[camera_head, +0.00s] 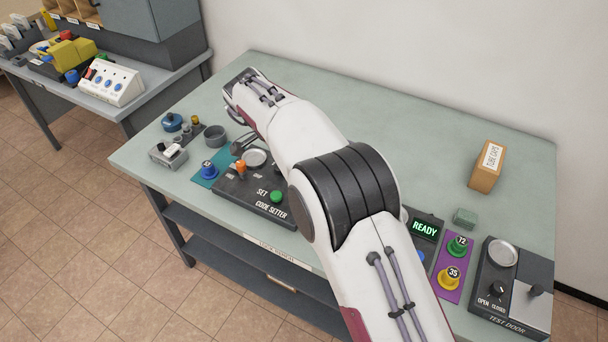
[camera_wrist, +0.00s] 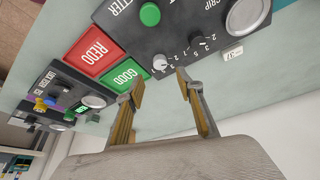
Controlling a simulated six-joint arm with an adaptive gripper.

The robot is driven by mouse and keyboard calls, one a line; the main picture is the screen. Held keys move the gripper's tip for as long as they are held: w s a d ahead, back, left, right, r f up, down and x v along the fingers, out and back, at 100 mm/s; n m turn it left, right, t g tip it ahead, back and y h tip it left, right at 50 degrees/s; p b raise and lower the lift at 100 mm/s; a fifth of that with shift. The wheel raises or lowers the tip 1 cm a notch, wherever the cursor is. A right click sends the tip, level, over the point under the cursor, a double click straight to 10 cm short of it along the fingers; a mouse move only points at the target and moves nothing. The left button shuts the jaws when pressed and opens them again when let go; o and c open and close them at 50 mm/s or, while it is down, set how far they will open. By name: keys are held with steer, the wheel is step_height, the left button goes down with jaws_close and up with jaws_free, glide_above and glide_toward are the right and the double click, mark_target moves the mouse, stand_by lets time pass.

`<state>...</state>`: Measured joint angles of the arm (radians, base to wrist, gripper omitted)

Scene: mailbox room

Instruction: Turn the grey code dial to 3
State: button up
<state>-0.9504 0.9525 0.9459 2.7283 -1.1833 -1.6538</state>
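The code setter panel (camera_head: 233,191) is a dark box on the bench, with a green button and a round metal disc, partly hidden by my arm. In the wrist view the same dark panel (camera_wrist: 182,22) appears turned over. A light grey dial (camera_wrist: 160,62) sits there near its edge, with small white numbers around it; its exact setting is too small to read. A darker dial (camera_wrist: 197,42) is beside it. My gripper (camera_wrist: 160,84) is open and empty, its two fingers pointing toward the grey dial. The dial shows just beyond the fingertips; contact is not visible.
Red REDO (camera_wrist: 93,50) and green GOOD (camera_wrist: 124,74) tiles lie beside the panel. A blue knob (camera_head: 208,168) on a teal mat is at its left. A test door box (camera_head: 512,290) and cardboard box (camera_head: 486,168) are at the right. The back of the bench is clear.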

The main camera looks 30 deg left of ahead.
steer(key=shift+w+f, duration=0.1)
steer(key=shift+f, duration=0.05)
steer(key=shift+x, duration=3.75)
jaws_close()
